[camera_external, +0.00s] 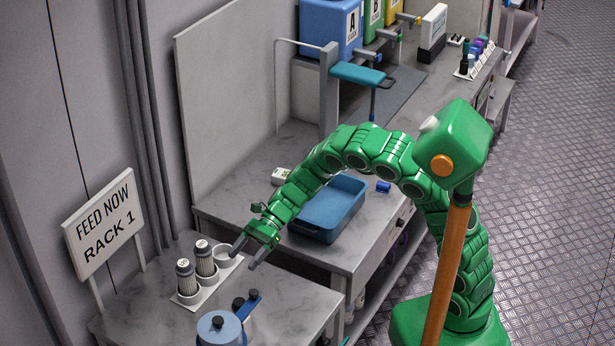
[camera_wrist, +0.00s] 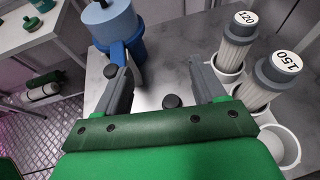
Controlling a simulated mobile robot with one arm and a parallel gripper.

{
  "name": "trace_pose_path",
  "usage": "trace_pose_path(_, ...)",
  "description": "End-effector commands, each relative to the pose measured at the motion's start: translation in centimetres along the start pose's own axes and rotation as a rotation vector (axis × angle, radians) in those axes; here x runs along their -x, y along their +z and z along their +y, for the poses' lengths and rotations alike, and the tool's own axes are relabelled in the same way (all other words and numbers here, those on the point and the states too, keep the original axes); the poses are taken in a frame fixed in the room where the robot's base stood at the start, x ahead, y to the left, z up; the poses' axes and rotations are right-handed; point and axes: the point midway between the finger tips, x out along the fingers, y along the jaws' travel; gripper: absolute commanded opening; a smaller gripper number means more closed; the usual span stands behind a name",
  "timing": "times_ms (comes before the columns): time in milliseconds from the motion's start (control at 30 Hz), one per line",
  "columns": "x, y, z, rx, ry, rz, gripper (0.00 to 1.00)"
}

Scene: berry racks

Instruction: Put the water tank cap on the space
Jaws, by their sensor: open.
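The water tank (camera_external: 217,329), a grey-blue cylinder with a blue bracket, stands at the bottom of the outside view; it also shows at upper left in the wrist view (camera_wrist: 110,22). A small black round cap (camera_wrist: 172,101) shows near the tank, seen between my fingers in the wrist view; I take it to be the one beside the tank in the outside view (camera_external: 238,303). My gripper (camera_external: 246,258) is open and empty above the table, apart from the cap. I cannot make out which spot is the space.
A white holder (camera_external: 196,297) carries two filters, marked 120 (camera_wrist: 238,38) and 150 (camera_wrist: 277,76), with one empty cup (camera_external: 223,252). A "FEED NOW RACK 1" sign (camera_external: 103,222) stands behind. A blue tray (camera_external: 328,207) lies on the adjoining table.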

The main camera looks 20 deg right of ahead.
Motion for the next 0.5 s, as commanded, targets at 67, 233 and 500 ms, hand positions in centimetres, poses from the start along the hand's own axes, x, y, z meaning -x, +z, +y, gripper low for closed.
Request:
trace_pose_path(67, 0.5, 1.4, 0.0, 0.004, -0.002, -0.001, 0.70)
trace_pose_path(233, 1.5, 3.8, 0.0, 0.001, 0.000, -0.001, 0.70)
trace_pose_path(500, -0.7, 3.2, 2.4, 0.111, 0.152, 0.144, 0.70)
